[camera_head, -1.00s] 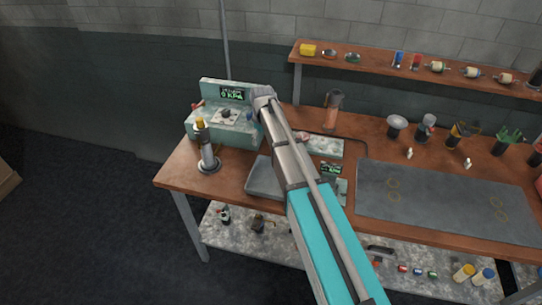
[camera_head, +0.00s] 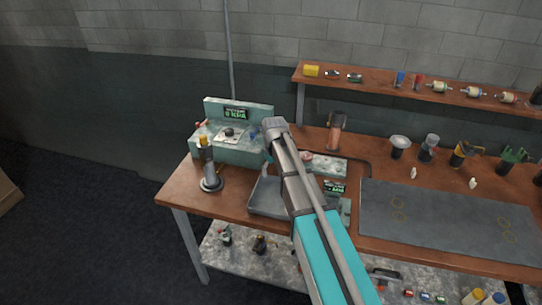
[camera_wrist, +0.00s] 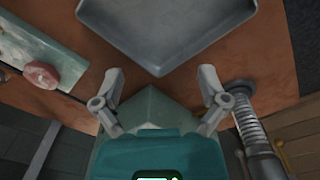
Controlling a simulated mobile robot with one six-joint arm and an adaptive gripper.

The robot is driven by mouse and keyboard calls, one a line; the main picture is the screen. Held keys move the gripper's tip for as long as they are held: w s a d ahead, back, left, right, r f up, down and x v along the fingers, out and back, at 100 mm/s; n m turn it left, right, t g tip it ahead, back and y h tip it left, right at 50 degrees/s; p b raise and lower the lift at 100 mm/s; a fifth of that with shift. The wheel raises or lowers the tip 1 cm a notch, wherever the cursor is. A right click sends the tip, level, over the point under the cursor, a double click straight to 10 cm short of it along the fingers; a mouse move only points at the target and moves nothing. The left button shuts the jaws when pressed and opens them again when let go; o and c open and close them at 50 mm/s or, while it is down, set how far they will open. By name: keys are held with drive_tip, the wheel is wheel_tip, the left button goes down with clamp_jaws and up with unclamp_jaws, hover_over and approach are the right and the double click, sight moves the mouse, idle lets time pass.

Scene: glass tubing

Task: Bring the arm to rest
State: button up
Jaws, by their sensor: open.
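My arm reaches across the workbench (camera_head: 180,192) in the head view, its far end in front of the right side of the pale green machine (camera_head: 238,153). The fingers cannot be made out there. In the wrist view my gripper (camera_wrist: 162,80) is open, its two fingers apart with nothing held between them. A grey tray (camera_wrist: 165,30) lies beyond the fingertips; it also shows in the head view (camera_head: 268,203), partly hidden by my arm.
A metal stand (camera_head: 210,172) is left of the tray, and also shows close to the right finger (camera_wrist: 248,118). A dark mat (camera_head: 440,215) lies clear at right. A shelf (camera_head: 430,93) with small parts runs behind.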

drive_tip(key=shift+s, duration=0.1)
drive_tip(key=s+d+m, duration=0.3)
drive_tip(key=s+d, duration=0.2)
drive_tip(key=s, duration=0.5)
drive_tip(key=s+d+m, duration=0.3)
drive_tip(key=s+d, duration=0.2)
drive_tip(key=s, duration=0.6)
drive_tip(key=shift+s, duration=0.2)
